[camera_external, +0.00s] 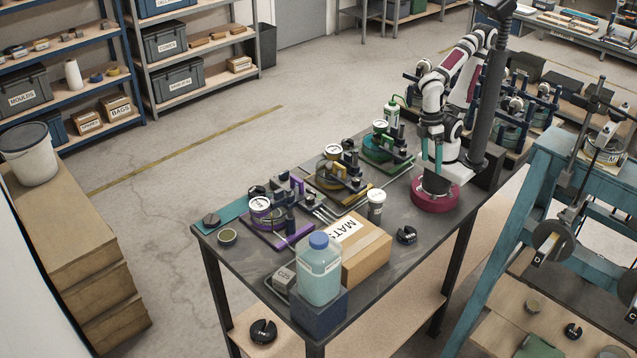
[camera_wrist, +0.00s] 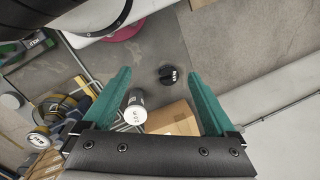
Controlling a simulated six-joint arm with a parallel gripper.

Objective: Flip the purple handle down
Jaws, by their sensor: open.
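My gripper (camera_external: 431,163) hangs at the right end of the bench, well away from the purple frame. In the wrist view my gripper (camera_wrist: 159,73) has its teal fingers spread wide with nothing held between them. The purple handle is not visible there.
A yellow frame (camera_external: 352,194) and a green frame (camera_external: 397,164) stand between my gripper and the purple one.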

